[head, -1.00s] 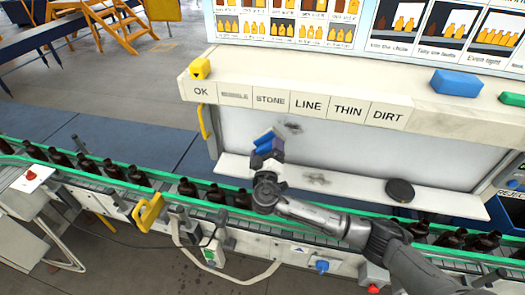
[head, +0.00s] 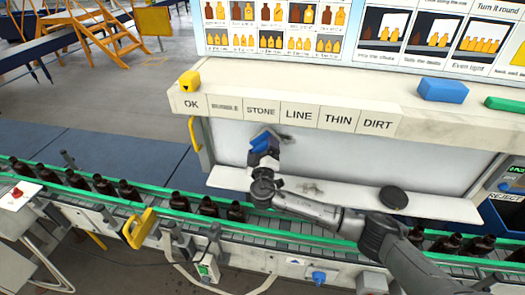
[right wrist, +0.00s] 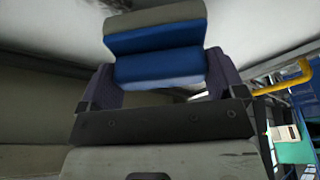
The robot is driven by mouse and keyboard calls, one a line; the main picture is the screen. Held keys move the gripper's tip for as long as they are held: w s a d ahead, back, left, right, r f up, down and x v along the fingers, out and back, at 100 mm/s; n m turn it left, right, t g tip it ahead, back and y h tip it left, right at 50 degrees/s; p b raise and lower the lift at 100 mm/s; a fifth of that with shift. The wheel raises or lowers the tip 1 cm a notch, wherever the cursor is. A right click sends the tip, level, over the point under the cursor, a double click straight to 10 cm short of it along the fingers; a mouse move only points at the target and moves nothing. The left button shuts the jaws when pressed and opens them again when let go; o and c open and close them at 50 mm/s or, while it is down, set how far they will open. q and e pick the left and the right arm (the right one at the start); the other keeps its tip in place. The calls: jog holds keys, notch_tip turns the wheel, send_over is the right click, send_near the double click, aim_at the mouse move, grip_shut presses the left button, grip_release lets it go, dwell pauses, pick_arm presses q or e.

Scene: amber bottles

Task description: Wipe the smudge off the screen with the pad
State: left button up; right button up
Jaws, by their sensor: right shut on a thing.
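The screen (head: 340,158) is a pale, upright panel under the row of word labels. A dark grey smudge (head: 288,138) shows on its upper left part, just right of the pad. My right gripper (head: 264,150) is shut on the blue pad (head: 261,140) in front of the screen. In the right wrist view the pad (right wrist: 158,42) sits between the fingers, with its grey face towards the pale surface. I cannot tell whether the pad touches the screen or covers some of the smudge. My left gripper is not in view.
A ledge (head: 450,208) below the screen bears a dark round puck (head: 394,197) and a grey mark (head: 312,188). A yellow handle (head: 194,135) is at the screen's left edge. Brown bottles (head: 208,206) stand along the conveyor below. A blue block (head: 443,90) lies on the upper shelf.

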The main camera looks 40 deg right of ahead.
dwell(0.5)
jog(key=shift+w+d+b, duration=0.45)
jog(key=shift+d+b, duration=0.05)
jog(key=shift+b, duration=0.1)
jog(key=shift+w+d+b, duration=0.25)
jog(key=shift+d+b, duration=0.05)
jog(key=shift+b, duration=0.05)
jog(key=shift+s+d, duration=0.3)
jog(key=shift+s, duration=0.15)
jog(key=shift+s+d, duration=0.8)
jog(key=shift+s, duration=0.25)
